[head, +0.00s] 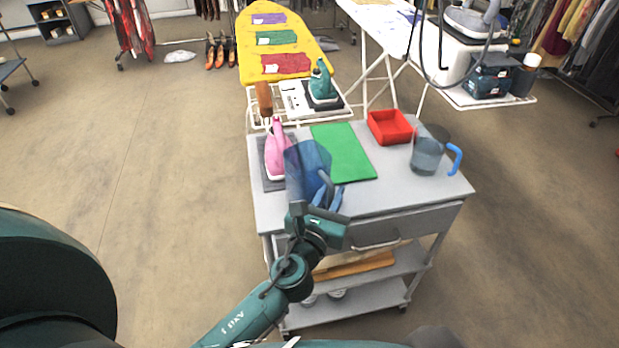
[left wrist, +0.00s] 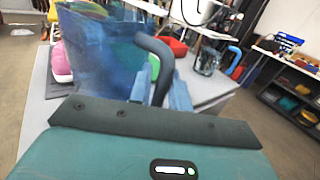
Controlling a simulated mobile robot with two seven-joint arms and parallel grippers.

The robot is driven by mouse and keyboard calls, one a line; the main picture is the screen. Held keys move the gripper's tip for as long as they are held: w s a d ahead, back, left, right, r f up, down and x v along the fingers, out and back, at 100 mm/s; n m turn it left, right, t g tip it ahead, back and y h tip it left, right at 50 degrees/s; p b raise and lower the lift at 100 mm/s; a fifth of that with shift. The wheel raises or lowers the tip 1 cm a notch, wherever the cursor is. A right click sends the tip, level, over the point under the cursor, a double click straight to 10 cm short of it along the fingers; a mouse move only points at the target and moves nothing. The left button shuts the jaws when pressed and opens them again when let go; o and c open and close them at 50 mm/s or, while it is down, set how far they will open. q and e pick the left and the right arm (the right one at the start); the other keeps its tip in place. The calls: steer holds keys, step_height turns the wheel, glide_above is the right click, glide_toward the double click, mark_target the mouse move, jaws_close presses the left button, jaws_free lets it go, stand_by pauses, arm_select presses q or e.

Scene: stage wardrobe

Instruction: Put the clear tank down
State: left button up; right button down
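The clear tank (head: 306,166), a see-through bluish vessel with a dark handle, is in my left gripper (head: 326,197). It appears over the front left part of the grey cart top (head: 400,196); whether its base touches the top I cannot tell. In the left wrist view the tank (left wrist: 95,52) fills the upper left, and the fingers (left wrist: 160,90) are closed on either side of its dark handle (left wrist: 160,62). The tank partly covers the pink iron (head: 277,152) and the edge of the green mat (head: 345,153). My right gripper is not in view.
A red tray (head: 390,127) and a clear jug with a blue handle (head: 428,155) stand on the cart's right side. The green mat is bare. Behind is a yellow ironing board (head: 272,40) with a teal iron (head: 322,85) at its near end.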

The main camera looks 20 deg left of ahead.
arm_select(q)
steer(key=shift+s+d+r, duration=0.1)
steer(key=shift+s, duration=0.1)
jaws_close()
